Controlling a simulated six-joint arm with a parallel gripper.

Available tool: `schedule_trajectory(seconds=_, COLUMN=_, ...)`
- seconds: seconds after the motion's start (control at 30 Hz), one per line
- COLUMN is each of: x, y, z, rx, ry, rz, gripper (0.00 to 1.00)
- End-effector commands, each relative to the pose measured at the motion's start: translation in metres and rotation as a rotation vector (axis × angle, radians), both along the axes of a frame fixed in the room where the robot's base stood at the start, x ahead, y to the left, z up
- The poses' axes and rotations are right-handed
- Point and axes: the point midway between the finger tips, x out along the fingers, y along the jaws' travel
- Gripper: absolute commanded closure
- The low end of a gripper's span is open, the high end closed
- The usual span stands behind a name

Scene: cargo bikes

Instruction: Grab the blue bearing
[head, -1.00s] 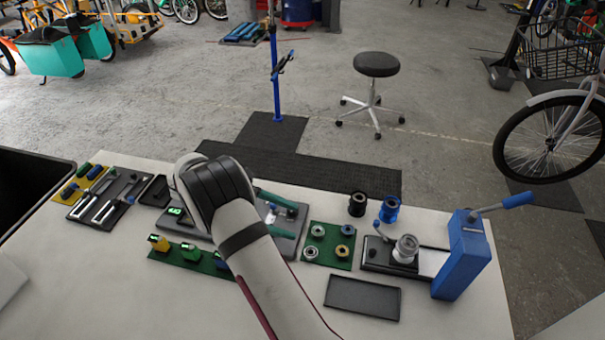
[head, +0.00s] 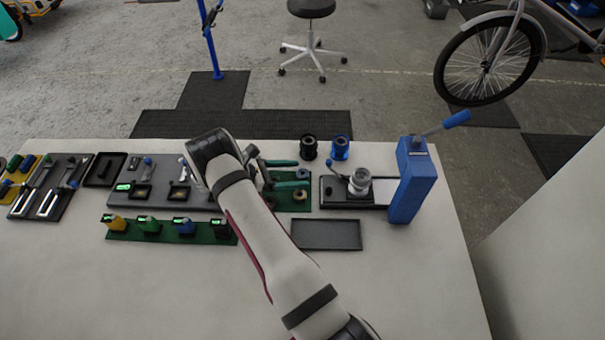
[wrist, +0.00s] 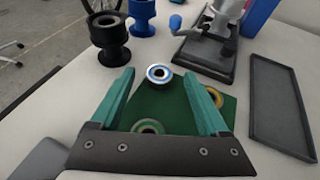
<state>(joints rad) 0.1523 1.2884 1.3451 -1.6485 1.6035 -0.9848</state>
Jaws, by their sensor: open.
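The blue bearing (wrist: 159,73), a silver ring with a blue band, lies at the far edge of the green mat (wrist: 170,104) in the wrist view. It also shows in the head view (head: 302,174). My gripper (head: 302,172) is open and empty. In the wrist view its teal fingers (wrist: 157,76) stand either side of the bearing, with their tips near it. I cannot tell the height gap. A green-ringed bearing (wrist: 148,127) lies nearer the palm, and a yellow one (wrist: 217,97) is beside the right finger.
A black spool-like holder (head: 309,148) and a blue one (head: 340,148) stand behind the mat. A press with a blue body (head: 411,180) is to the right. An empty dark tray (head: 326,235) lies in front. The table's front right is clear.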

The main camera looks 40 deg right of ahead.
Motion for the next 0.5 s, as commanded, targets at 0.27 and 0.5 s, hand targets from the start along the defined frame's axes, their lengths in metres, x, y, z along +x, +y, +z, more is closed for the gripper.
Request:
schedule_trajectory(seconds=0.27, x=-0.002, y=-0.0056, z=-0.0022, rx=-0.001, ry=-0.002, rz=0.001, gripper=0.31)
schedule_trajectory(seconds=0.5, x=-0.0019, y=-0.0053, z=-0.002, rx=0.0, ry=-0.001, rz=0.001, gripper=0.74)
